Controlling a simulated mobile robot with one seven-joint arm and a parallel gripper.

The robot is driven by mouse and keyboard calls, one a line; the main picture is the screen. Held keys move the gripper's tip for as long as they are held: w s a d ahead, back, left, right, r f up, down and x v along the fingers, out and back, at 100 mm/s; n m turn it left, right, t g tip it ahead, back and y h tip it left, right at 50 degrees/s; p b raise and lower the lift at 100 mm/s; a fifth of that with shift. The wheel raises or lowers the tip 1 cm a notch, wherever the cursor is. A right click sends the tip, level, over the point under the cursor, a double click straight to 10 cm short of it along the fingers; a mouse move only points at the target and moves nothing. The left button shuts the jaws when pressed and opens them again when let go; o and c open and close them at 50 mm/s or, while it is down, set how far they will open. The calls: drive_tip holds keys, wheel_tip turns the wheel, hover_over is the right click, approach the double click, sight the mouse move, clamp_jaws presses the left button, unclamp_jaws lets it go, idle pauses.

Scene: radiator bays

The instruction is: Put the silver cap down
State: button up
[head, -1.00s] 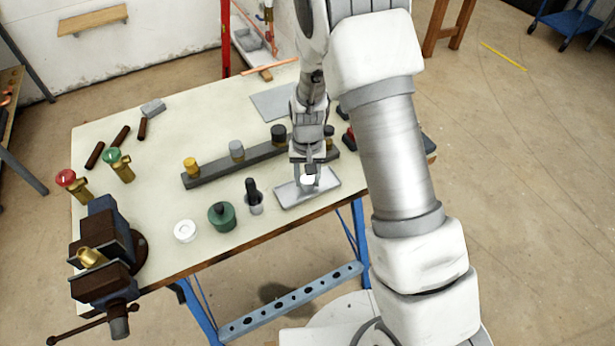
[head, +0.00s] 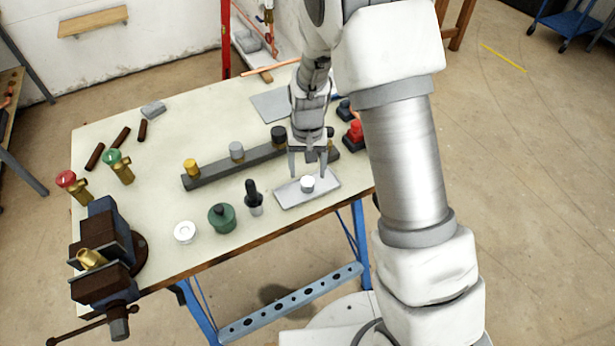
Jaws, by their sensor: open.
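The silver cap (head: 307,184), a small pale cylinder, stands upright on a light grey tray (head: 290,199) near the front edge of the workbench. My gripper (head: 309,173) is open and empty just above and behind the cap, its two fingers spread to either side and apart from it. Nothing hides the cap.
A dark rack (head: 208,178) behind the tray holds yellow, grey and black caps. A vise (head: 102,245) is at the front left corner.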

wheel_tip(320, 180, up, 8)
wheel_tip(320, 180, up, 14)
drive_tip(key=t, duration=0.3)
hover_over(308, 181)
drive_tip(key=s+d, duration=0.5)
drive_tip(key=s, duration=0.3)
drive_tip(key=s+d+r+t, duration=0.1)
drive_tip(key=s+d+r, duration=0.1)
drive_tip(key=s, duration=0.4)
drive_tip(key=s+d+r+n+t, duration=0.1)
drive_tip(key=s+d+r, duration=0.1)
drive_tip(key=s+r, duration=0.2)
drive_tip(key=s, duration=0.3)
drive_tip(key=shift+s+t, duration=0.25)
drive_tip(key=shift+t, duration=0.05)
drive_tip(key=shift+d, duration=0.1)
drive_tip(key=c, duration=0.4)
drive_tip(key=shift+a, duration=0.2)
